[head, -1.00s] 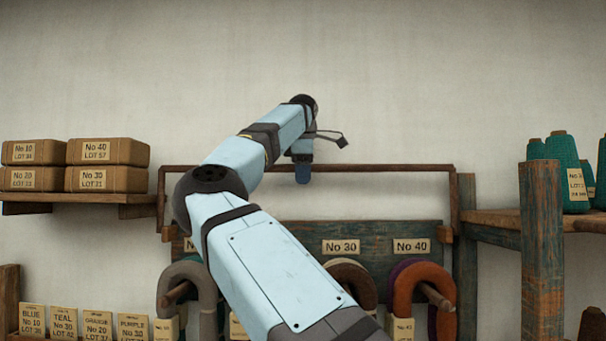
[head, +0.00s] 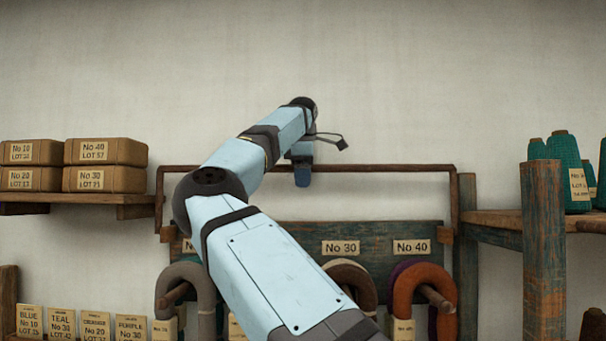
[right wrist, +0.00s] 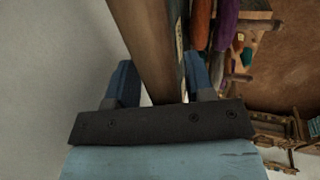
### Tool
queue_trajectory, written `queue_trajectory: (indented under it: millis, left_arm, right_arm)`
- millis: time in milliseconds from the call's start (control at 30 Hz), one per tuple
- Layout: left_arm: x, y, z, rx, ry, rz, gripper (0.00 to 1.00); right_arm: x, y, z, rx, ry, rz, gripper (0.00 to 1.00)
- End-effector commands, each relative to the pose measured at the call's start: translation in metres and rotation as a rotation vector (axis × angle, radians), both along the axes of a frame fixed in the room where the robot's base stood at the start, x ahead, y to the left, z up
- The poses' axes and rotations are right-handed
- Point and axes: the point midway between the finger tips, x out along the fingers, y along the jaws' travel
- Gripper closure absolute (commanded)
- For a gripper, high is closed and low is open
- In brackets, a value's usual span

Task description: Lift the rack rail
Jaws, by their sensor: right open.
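The rack rail (head: 390,168) is a thin brown bar running level across the top of the yarn rack, with a side arm going down at each end. My right gripper (head: 302,178) is at the middle of the rail, reaching down from above. In the right wrist view, the rail (right wrist: 150,45) passes between the two blue fingers of my open right gripper (right wrist: 160,80). A gap shows on the left finger's side; contact on the right side is hard to tell. My right forearm hides part of the rack. My left gripper is not in view.
The rack's backboard (head: 375,240) carries number plates and pegs with grey, brown and orange hanks (head: 407,290). A shelf with wrapped boxes (head: 105,152) is at left. A post (head: 543,240) and teal cones (head: 564,160) stand at right. The wall above is clear.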

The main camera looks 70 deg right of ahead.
Motion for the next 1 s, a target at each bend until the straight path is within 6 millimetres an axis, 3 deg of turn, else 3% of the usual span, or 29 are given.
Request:
queue_trajectory:
  millis: [167,633,800,1000]
  left_arm:
    - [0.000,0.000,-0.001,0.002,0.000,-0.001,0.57]
    - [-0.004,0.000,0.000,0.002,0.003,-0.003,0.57]
    - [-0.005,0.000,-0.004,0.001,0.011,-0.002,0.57]
    - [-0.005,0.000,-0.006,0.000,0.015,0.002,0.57]
  right_arm:
    - [-0.001,0.004,0.014,-0.003,-0.001,0.002,0.52]
    - [-0.014,0.030,0.108,0.000,-0.001,0.001,0.52]
    - [-0.015,0.035,0.125,0.002,0.000,-0.001,0.52]
    - [-0.016,0.036,0.129,0.003,0.002,-0.001,0.52]
